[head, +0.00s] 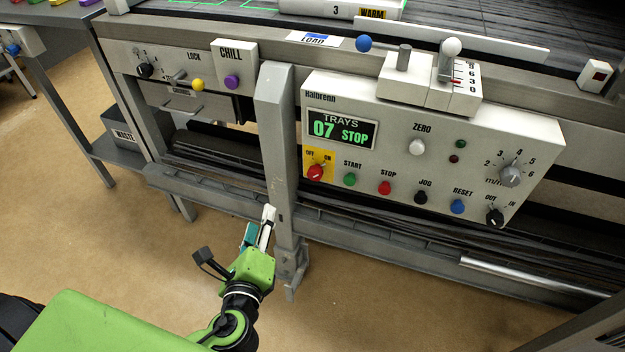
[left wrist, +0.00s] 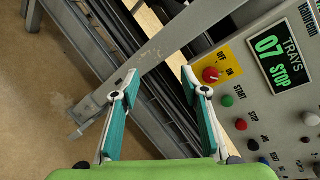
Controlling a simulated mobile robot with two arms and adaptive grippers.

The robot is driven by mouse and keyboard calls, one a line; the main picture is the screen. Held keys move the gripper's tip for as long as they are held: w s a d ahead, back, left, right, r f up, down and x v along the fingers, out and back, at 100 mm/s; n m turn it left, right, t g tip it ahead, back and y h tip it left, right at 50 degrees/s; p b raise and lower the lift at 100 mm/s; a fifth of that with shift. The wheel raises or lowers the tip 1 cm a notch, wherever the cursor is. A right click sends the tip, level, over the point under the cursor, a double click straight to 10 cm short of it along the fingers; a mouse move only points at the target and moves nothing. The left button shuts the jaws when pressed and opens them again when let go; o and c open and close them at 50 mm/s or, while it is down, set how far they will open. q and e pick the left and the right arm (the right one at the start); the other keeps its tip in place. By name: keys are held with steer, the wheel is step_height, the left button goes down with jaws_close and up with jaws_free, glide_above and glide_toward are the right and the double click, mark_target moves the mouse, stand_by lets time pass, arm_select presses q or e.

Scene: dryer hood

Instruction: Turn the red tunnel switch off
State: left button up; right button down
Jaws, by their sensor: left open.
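The red switch (head: 316,172) is a red knob on a yellow plate marked OFF and ON, at the lower left of the white control panel (head: 400,160). Its pale pointer appears turned toward ON. It also shows in the left wrist view (left wrist: 211,75), right of the fingers. My left gripper (head: 259,221) is open and empty, below and left of the switch, apart from it, near the grey upright post. In the left wrist view its two teal-padded fingers (left wrist: 160,80) are spread with nothing between them. My right gripper is not in view.
The grey post (head: 277,130) stands just left of the panel. START (head: 350,179), STOP (head: 385,188), JOG and RESET buttons line up right of the switch. The display (head: 342,129) reads TRAYS 07 STOP. A CHILL box (head: 235,66) is farther left. Open floor lies in front.

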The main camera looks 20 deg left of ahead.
mark_target(313, 176)
arm_select(q)
steer(key=w+d+r+m+t+h, duration=0.1)
steer(key=d+r+m+t+h, duration=0.2)
steer(key=d+m+h, duration=0.55)
steer(key=w+y, duration=0.1)
steer(key=w, duration=0.3)
steer(key=w+m+y, duration=0.1)
steer(key=w, duration=0.3)
steer(key=w+a+m+y, duration=0.1)
steer(key=w, duration=0.3)
steer(key=shift+w+f+m+y, duration=0.1)
steer(key=shift+f+m+y, duration=0.15)
steer(key=shift+y, duration=0.1)
steer(key=shift+w, duration=0.65)
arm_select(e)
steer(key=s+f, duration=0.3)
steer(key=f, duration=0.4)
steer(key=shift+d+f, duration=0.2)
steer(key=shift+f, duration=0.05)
arm_select(q)
steer(key=c, duration=1.1)
